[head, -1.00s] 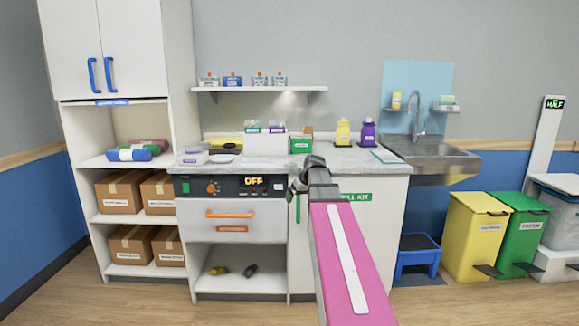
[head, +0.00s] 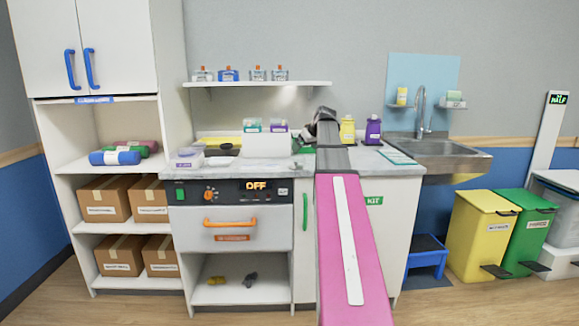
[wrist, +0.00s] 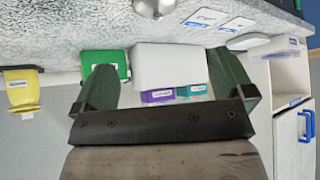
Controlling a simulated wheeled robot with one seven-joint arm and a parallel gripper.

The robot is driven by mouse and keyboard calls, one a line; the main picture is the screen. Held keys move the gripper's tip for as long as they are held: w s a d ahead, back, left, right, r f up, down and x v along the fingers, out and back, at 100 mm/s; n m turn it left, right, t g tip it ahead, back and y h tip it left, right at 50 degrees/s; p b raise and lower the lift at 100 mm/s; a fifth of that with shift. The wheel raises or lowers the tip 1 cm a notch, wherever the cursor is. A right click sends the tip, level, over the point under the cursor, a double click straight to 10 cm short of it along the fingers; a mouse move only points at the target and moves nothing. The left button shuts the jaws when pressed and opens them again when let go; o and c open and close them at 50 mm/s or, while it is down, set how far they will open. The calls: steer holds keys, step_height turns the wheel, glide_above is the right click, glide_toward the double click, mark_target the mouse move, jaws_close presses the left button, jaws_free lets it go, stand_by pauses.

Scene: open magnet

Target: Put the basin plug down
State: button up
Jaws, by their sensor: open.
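A rounded silver-grey object, apparently the basin plug (wrist: 154,7), rests on the speckled counter (wrist: 60,35) in the wrist view, cut off by the top edge. In the head view, a small grey thing (head: 297,168) at the counter's front edge is probably the same plug. My gripper (wrist: 166,75) has its two dark green fingers spread wide, with nothing held between them. The plug is apart from the fingers, beyond their tips. In the head view my gripper (head: 326,120) is above the back of the counter, its fingers hard to make out.
A white box (wrist: 168,65) and a green box (wrist: 104,63) stand near my fingers. Yellow (head: 347,130) and purple (head: 373,130) bottles stand right of my arm, before the sink (head: 440,150). A shelf (head: 260,83) hangs above the counter.

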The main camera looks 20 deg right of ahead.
mark_target(296, 165)
steer(key=x, duration=0.5)
steer(key=shift+w, duration=0.1)
steer(key=shift+x, duration=2.85)
steer(key=shift+d, duration=0.2)
steer(key=c, duration=1.1)
steer(key=shift+o, duration=0.2)
steer(key=shift+r, duration=0.1)
